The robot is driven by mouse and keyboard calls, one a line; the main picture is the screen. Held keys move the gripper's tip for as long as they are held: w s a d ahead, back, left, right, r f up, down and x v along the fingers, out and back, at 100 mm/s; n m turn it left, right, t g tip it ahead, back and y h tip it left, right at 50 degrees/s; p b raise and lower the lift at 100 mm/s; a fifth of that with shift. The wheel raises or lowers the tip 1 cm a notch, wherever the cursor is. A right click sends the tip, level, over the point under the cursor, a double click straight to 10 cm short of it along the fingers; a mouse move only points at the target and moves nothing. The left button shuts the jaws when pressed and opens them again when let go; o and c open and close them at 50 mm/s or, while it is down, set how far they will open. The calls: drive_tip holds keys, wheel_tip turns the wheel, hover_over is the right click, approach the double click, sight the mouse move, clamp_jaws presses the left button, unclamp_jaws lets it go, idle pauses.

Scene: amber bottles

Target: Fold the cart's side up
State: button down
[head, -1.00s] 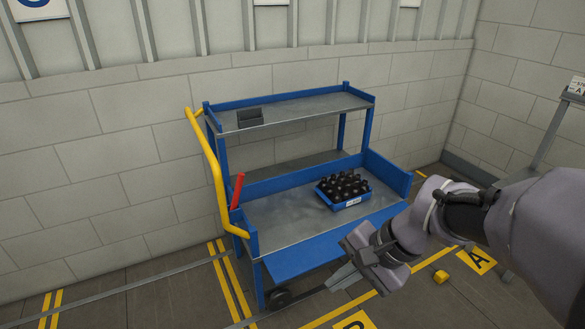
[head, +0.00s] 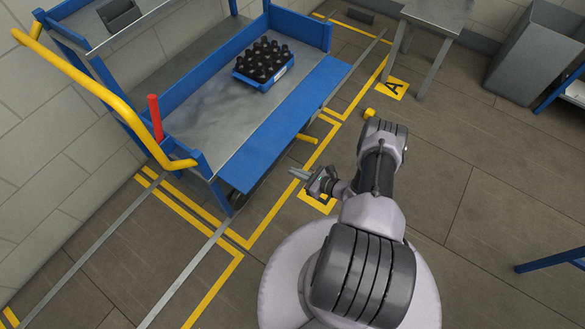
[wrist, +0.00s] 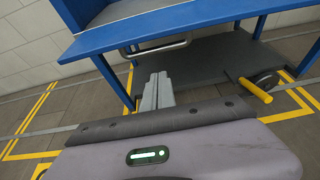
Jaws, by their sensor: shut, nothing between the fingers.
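The blue cart (head: 191,167) stands by the wall with a grey lower deck (head: 215,105). Its blue near side (head: 285,125) is folded down along the deck's front edge. In the wrist view the side (wrist: 215,22) crosses the top, with a metal bar handle (wrist: 158,48) below it. My gripper (head: 293,173) is shut and empty. It is low in front of the cart, apart from the side; its fingers (wrist: 157,85) point toward the cart's underside in the wrist view.
A blue crate of amber bottles (head: 262,66) stands on the lower deck. A yellow pedal (head: 307,137) juts out low from the cart. A red lever (head: 155,117) and yellow push handle (head: 90,92) are at its left end. A grey table (head: 440,14) stands at the back right; the floor between is mostly clear.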

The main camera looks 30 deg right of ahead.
drive_tip(key=w+a+r+b, duration=0.2)
drive_tip(key=w, duration=0.3)
drive_tip(key=shift+w+a, duration=0.25)
drive_tip(key=shift+w, duration=0.1)
